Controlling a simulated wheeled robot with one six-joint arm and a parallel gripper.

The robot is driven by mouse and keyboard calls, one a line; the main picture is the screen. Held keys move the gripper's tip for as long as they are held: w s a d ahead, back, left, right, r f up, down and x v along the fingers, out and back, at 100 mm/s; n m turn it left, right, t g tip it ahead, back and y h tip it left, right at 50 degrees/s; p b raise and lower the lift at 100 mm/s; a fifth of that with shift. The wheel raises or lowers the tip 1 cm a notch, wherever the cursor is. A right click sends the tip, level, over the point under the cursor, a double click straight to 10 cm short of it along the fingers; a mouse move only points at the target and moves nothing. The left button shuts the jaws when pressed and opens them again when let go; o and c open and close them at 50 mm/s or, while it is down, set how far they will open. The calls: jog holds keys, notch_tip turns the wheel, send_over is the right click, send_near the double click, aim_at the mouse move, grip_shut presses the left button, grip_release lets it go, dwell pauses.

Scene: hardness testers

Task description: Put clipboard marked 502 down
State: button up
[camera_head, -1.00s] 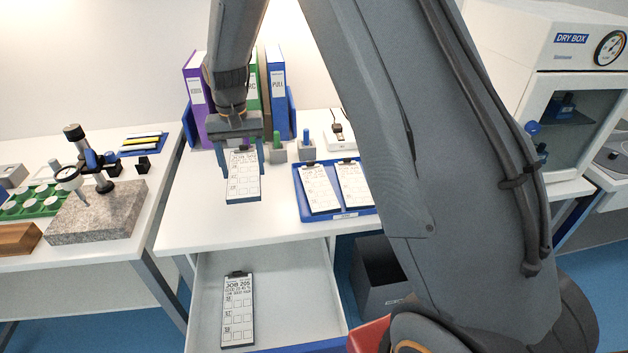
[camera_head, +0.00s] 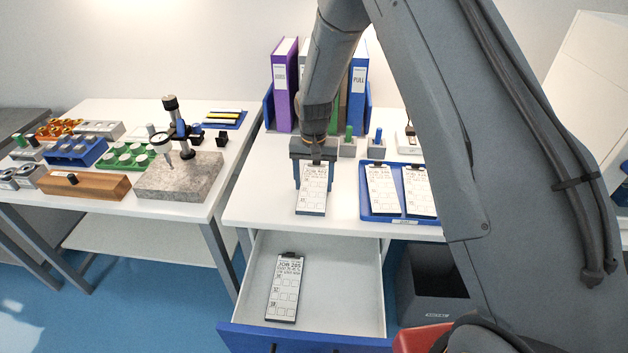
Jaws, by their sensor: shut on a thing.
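My gripper (camera_head: 313,182) is shut on a clipboard (camera_head: 312,197) with a white printed sheet, its fingers at the clipboard's two sides. The clipboard is at the left front part of the white table (camera_head: 258,190); I cannot tell whether it touches the tabletop. Its number is too small to read. Another clipboard marked JOB 205 (camera_head: 286,288) lies in the open drawer (camera_head: 340,290) below. Two more clipboards, one on the left (camera_head: 382,188) and one on the right (camera_head: 419,190), lie in a blue tray (camera_head: 395,219) to the right of my gripper.
Binders (camera_head: 285,85) stand in a blue rack at the back. Small blocks with green (camera_head: 349,143) and blue (camera_head: 377,145) pegs stand behind the tray. A dial gauge on a granite block (camera_head: 178,178) is on the left table. A dark bin (camera_head: 434,285) is beside the drawer.

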aim_at(314, 186)
jog(key=shift+f, duration=0.1)
jog(key=o, duration=1.2)
notch_tip(314, 186, up, 11)
jog(key=b, duration=0.4)
jog(key=s+d, duration=0.4)
jog(key=s, duration=0.4)
jog(key=s+d+r+n, duration=0.1)
jog(key=s+d, duration=0.3)
jog(key=s, duration=0.5)
jog(key=s+d+r+n+t, duration=0.1)
jog(key=s+d, duration=0.3)
jog(key=s, duration=0.4)
jog(key=shift+s+d+r, duration=0.2)
jog(key=shift+s+d, duration=0.1)
jog(key=shift+s, duration=0.1)
